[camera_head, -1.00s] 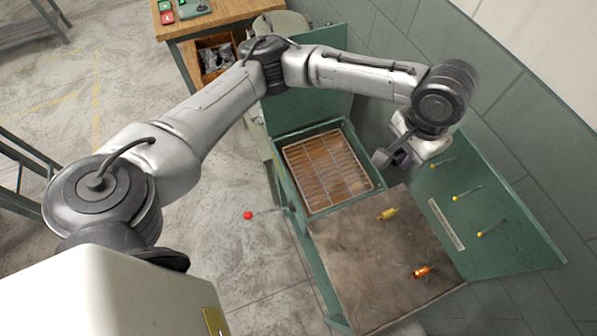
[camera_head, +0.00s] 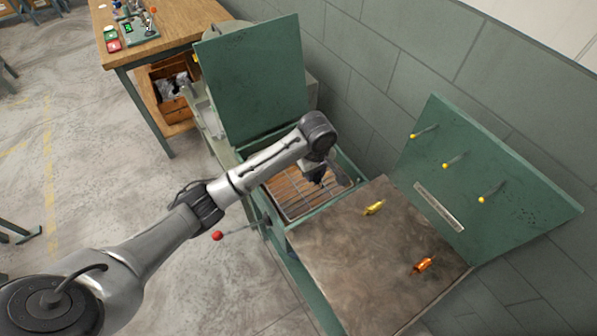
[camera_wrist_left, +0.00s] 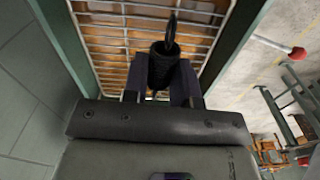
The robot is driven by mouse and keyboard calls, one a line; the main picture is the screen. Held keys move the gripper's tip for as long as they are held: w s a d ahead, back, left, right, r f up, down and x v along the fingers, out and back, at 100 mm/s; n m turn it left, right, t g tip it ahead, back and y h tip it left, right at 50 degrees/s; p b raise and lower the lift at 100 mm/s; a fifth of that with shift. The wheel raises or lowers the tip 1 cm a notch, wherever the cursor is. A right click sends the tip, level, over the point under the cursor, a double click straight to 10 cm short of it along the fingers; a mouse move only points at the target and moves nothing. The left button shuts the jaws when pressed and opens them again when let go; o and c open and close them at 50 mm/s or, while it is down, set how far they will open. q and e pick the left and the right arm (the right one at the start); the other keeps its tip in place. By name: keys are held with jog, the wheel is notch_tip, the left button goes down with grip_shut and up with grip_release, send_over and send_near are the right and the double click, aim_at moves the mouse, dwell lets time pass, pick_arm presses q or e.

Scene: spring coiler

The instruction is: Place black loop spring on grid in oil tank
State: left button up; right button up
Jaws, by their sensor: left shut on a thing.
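The black loop spring (camera_wrist_left: 163,68) shows in the left wrist view, with its loop pointing away toward the grid. My left gripper (camera_wrist_left: 161,84) is shut on it, a dark finger on each side. In the head view, my left gripper (camera_head: 316,175) hangs over the right part of the wire grid (camera_head: 286,193) in the green oil tank (camera_head: 352,164), and the spring is hard to make out there. In the wrist view the spring lies in front of the grid bars (camera_wrist_left: 105,38); I cannot tell whether it touches them. My right gripper is not in view.
The tank's green lid (camera_head: 252,80) stands open behind. A worn metal top (camera_head: 345,250) beside the tank holds a yellow spring (camera_head: 374,208) and an orange spring (camera_head: 423,265). A green panel (camera_head: 490,170) has yellow-tipped pegs. A red-knobbed lever (camera_head: 217,235) sticks out left.

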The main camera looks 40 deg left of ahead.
pick_arm(q)
jog(key=w+a+f+b, duration=0.1)
jog(key=a+f, duration=0.1)
jog(key=a, duration=0.1)
jog(key=w+a+f+b, duration=0.1)
jog(key=w+a+f, duration=0.1)
jog(key=a, duration=0.1)
jog(key=w+a+f+b, duration=0.1)
jog(key=w+a+f, duration=0.1)
jog(key=a, duration=0.2)
jog(key=shift+f, duration=0.4)
jog(key=shift+f+b, duration=0.55)
jog(key=shift+f, duration=1.5)
jog(key=o, duration=0.5)
jog(key=shift+f, duration=0.15)
jog(key=o, duration=0.4)
jog(key=shift+o, duration=0.2)
